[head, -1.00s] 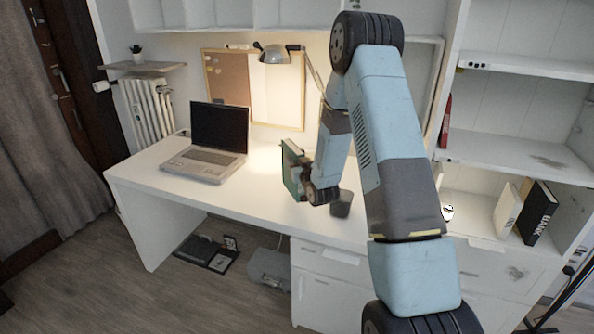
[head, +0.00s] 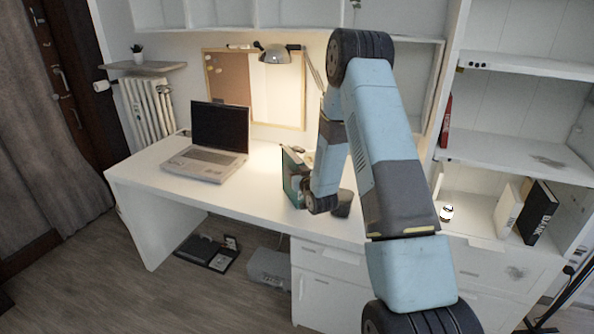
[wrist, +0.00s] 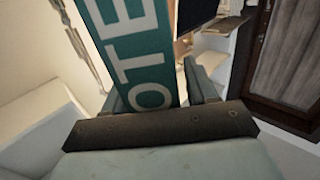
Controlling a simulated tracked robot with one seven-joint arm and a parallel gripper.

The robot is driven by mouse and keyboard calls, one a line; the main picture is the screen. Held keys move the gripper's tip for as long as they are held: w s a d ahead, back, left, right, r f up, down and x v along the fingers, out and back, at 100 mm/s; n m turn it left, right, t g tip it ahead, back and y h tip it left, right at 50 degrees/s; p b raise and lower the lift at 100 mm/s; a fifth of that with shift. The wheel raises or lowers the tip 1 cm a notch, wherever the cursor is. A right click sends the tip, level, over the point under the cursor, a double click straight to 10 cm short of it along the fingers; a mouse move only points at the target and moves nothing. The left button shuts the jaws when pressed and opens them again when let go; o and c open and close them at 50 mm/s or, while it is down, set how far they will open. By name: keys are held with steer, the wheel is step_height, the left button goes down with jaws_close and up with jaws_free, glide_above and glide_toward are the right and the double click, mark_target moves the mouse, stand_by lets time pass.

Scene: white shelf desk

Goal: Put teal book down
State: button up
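The teal book (head: 292,178) is upright over the white desk (head: 262,212), right of the laptop. In the head view its lower edge is close to the desktop; I cannot tell whether it touches. In the wrist view, the teal book's spine (wrist: 135,50) with large white letters sits between the two fingers of my gripper (wrist: 158,92). The fingers appear closed on it. In the head view, my gripper is mostly hidden behind my wrist and the book.
An open laptop (head: 213,150) stands on the left of the desk. A desk lamp (head: 275,56) hangs over the back. A dark cup-like object (head: 343,204) is just right of my wrist. White and black books (head: 537,212) stand on the right shelf. Desktop between laptop and book is clear.

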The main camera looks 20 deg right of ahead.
steer(key=shift+o, duration=0.5)
steer(key=s+d, duration=0.2)
steer(key=s, duration=1)
steer(key=s+r+g+h, duration=0.1)
steer(key=s+r+g, duration=0.2)
steer(key=r, duration=0.7)
steer(key=s+r+g+h, duration=0.2)
steer(key=s+r+g, duration=0.1)
steer(key=r, duration=0.6)
steer(key=s+a+r+m+g, duration=0.1)
steer(key=s+r+g, duration=0.2)
steer(key=s, duration=1.1)
steer(key=s+a+r+g, duration=0.1)
steer(key=s+r+g, duration=0.2)
steer(key=s+r, duration=0.4)
steer(key=s, duration=0.8)
steer(key=shift+r+m, duration=0.3)
steer(key=shift+m, duration=0.1)
